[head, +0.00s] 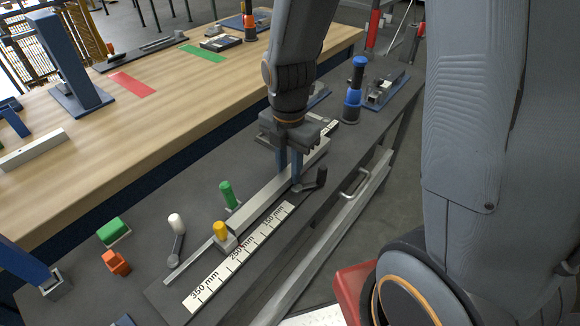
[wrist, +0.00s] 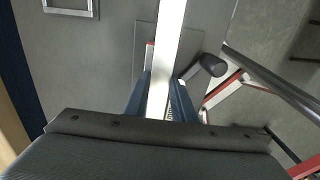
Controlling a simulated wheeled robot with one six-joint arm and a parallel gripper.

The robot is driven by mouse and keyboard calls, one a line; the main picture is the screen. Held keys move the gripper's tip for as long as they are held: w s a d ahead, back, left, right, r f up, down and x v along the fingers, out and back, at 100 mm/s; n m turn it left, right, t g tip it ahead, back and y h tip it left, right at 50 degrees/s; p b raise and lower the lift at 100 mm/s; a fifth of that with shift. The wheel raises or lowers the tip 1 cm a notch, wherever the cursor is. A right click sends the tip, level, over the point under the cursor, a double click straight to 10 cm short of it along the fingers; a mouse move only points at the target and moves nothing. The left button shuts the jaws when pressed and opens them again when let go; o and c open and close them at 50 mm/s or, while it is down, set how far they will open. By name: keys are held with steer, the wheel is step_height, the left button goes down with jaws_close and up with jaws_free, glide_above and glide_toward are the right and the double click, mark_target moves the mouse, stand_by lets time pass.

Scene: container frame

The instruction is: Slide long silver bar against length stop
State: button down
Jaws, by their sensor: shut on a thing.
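The long silver bar (head: 262,198) lies along the dark fixture bench beside the ruler scale (head: 240,255). It also runs up through the wrist view (wrist: 168,45). My gripper (head: 290,180) points down with its blue fingers on either side of the bar, shut on it; the fingers also show in the wrist view (wrist: 160,100). A small block with a yellow knob (head: 221,231), which looks like the length stop, sits near the 250 mm mark. The bar's near end is close to this block; I cannot tell whether they touch.
A green knob (head: 227,193), a white-knobbed lever (head: 176,223) and a black-knobbed lever (head: 319,179) stand near the bar. Green (head: 113,230) and orange (head: 116,262) blocks lie at left. A wooden table (head: 170,105) stands behind. A rail with handle (head: 352,186) runs along the front.

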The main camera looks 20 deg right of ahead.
mark_target(288, 172)
steer(key=shift+s+a, duration=0.1)
steer(key=shift+a, duration=0.05)
steer(key=c, duration=1.4)
jaws_free()
steer(key=shift+o, duration=0.3)
steer(key=o, duration=0.5)
steer(key=shift+r, duration=0.15)
steer(key=shift+r+p, duration=3.35)
steer(key=shift+r, duration=0.05)
